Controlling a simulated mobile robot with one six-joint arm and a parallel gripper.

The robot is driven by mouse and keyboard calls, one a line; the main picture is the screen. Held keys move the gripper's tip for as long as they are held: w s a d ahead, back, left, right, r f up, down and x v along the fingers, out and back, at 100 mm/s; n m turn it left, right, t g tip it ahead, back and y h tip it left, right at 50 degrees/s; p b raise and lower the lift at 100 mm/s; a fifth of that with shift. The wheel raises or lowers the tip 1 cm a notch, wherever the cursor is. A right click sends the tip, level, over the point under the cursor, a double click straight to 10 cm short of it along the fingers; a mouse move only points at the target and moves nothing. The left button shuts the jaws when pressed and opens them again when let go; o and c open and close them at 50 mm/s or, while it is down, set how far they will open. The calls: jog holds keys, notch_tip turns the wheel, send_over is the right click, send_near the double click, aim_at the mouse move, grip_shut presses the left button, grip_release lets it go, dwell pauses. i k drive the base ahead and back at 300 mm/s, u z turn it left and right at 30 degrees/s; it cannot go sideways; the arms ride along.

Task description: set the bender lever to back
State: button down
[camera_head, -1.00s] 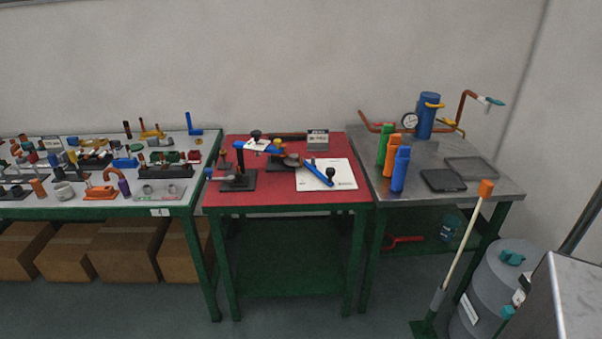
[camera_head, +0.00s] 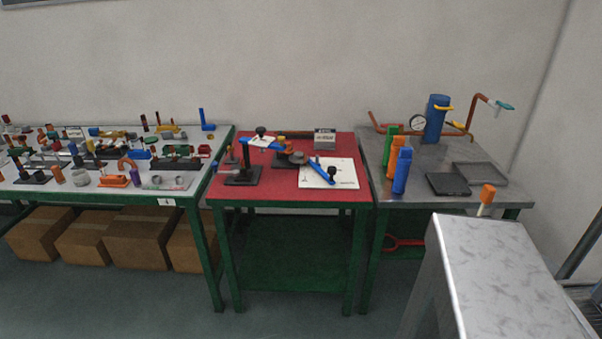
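The red-topped table (camera_head: 290,194) stands in the middle of the head view. On its left part is a small bench device with a black base (camera_head: 243,176), an upright post and blue parts (camera_head: 262,144) near a black knob (camera_head: 260,131). Beside it is an orange and dark fixture (camera_head: 289,158). A separate blue lever with a black knob (camera_head: 321,172) lies slanting over a white sheet (camera_head: 345,176). At this size I cannot tell for sure which is the bender lever or its setting. My gripper is not in view.
The left table (camera_head: 110,193) is crowded with small parts. The right steel table (camera_head: 440,192) holds coloured bottles, a blue cylinder with pipes, and trays. A large grey block (camera_head: 490,260) fills the lower right foreground. Floor is clear before the red table.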

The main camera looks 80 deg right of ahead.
aim_at(331, 171)
jog(key=u, duration=0.75)
jog(key=k, duration=1.05)
jog(key=z, duration=1.35)
jog(key=i, duration=0.35)
jog(key=u, duration=0.4)
